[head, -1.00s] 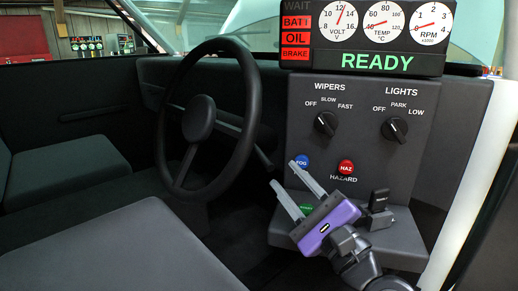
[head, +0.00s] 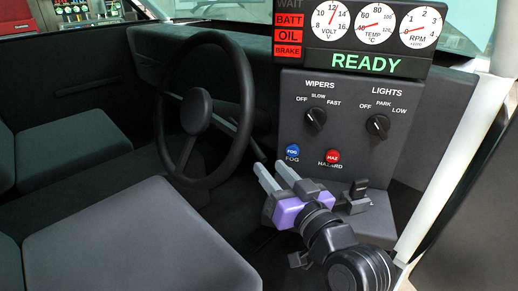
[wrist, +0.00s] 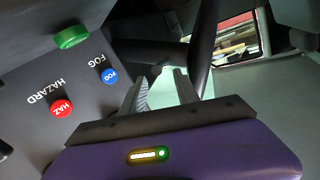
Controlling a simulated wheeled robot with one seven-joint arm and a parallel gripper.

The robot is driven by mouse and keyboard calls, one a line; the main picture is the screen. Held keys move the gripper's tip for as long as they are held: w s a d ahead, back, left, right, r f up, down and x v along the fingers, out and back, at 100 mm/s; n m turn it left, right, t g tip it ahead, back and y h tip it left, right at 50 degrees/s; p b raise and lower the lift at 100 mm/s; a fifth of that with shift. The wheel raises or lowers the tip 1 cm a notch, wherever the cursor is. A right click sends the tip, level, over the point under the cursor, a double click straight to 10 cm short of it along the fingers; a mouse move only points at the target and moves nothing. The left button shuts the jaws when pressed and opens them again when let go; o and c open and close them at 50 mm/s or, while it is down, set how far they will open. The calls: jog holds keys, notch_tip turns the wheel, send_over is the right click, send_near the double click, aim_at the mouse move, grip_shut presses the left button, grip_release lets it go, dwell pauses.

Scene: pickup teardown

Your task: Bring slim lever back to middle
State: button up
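A slim dark lever (head: 257,150) sticks out from the steering column, right of the wheel, sloping down toward the console. In the wrist view a dark bar (wrist: 150,50) beyond my fingers looks like this lever. My gripper (head: 273,167) is open and empty, its two grey fingers apart, pointing up-left just below the lever's end. In the wrist view my fingers (wrist: 161,80) have a clear gap between them. I cannot tell whether they touch the lever. A short black lever (head: 356,195) stands on the console ledge, right of my gripper.
The steering wheel (head: 204,112) is left of my gripper. The console panel (head: 345,150) holds two knobs, a blue FOG button (head: 292,150) and a red HAZARD button (head: 333,156). A green button (wrist: 71,37) shows in the wrist view. A seat (head: 140,240) fills the lower left.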

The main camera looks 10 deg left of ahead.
aim_at(259, 150)
jog(key=n, duration=0.2)
jog(key=shift+w+n, duration=0.15)
jog(key=shift+n, duration=0.15)
jog(key=shift+p+x, duration=0.7)
jog(key=shift+x, duration=3.1)
jog(key=shift+d, duration=0.1)
grip_shut()
jog(key=shift+f, duration=0.1)
